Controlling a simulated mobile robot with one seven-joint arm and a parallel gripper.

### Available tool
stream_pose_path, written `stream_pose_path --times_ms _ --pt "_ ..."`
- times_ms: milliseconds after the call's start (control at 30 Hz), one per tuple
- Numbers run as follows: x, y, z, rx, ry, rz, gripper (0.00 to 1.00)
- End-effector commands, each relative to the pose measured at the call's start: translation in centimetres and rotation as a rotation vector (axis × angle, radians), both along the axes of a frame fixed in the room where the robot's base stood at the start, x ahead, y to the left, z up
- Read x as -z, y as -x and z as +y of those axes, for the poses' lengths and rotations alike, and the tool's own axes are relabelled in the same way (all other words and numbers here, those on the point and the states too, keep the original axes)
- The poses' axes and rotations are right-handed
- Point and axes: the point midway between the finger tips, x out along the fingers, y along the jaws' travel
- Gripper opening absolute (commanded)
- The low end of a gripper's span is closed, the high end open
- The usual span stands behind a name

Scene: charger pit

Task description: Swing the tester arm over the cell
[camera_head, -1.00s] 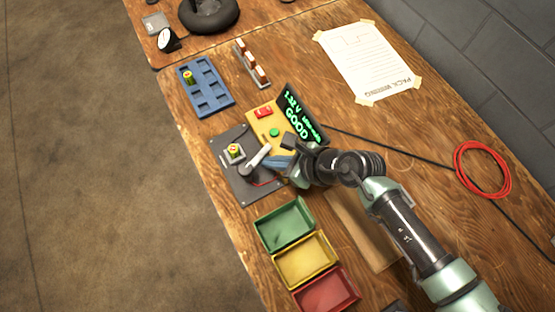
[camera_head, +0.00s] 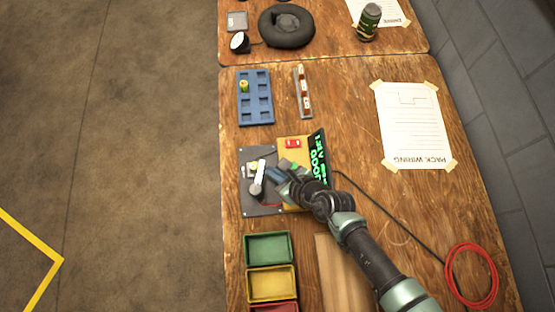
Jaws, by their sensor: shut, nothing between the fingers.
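The white tester arm (camera_head: 258,180) is on a dark grey plate (camera_head: 247,205), pointing away from me from its pivot. Its far end lies at the right side of the cell (camera_head: 251,167), which sits in a small holder on the plate. The cell shows only partly beside the arm, and I cannot tell whether the tip is fully over it. My gripper (camera_head: 276,174) is shut and empty, just right of the arm, low over the border of the plate and yellow panel. I cannot tell whether it touches the arm.
The yellow panel has a red switch (camera_head: 293,143) and a green-lettered display (camera_head: 318,160), partly hidden by my gripper. A blue tray (camera_head: 256,112) with one cell stands beyond, beside a narrow rack (camera_head: 303,90). Green (camera_head: 268,249) and yellow (camera_head: 271,284) bins are nearer.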

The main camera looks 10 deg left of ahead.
Motion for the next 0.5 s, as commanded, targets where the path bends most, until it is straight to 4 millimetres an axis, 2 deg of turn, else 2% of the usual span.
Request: stream_pose_path --times_ms 500 --pt "0.0 -0.9 1.4 -0.001 0.000 0.001 0.00"
